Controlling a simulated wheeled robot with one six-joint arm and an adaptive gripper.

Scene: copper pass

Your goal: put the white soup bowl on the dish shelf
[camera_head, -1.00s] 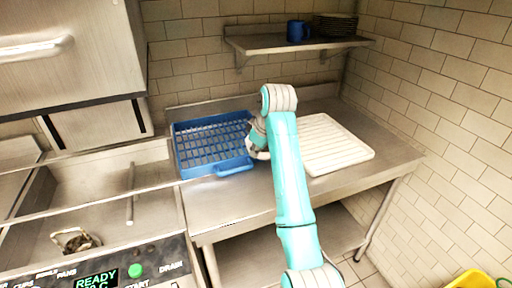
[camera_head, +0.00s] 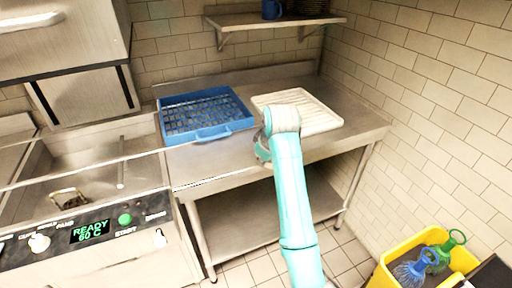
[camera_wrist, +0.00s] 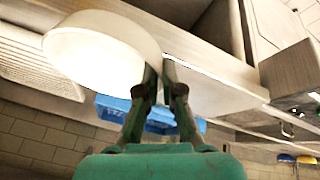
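A white soup bowl (camera_wrist: 100,50) shows large in the wrist view. My gripper (camera_wrist: 160,72) is shut on its rim, one finger on each side of the wall. In the head view my gripper (camera_head: 262,149) is over the front part of the steel table, mostly behind my arm, and the bowl cannot be made out there. The dish shelf (camera_head: 238,20) is a steel wall shelf above the table. A blue mug (camera_head: 271,9) and a stack of dark plates (camera_head: 310,7) stand on it, cut off by the top edge. The gripper is well below and in front of the shelf.
A blue dish rack (camera_head: 205,133) and a white ribbed drainboard (camera_head: 320,122) lie on the steel table (camera_head: 225,165). A dishwasher (camera_head: 60,30) and sink stand left. A tiled wall closes the right side.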

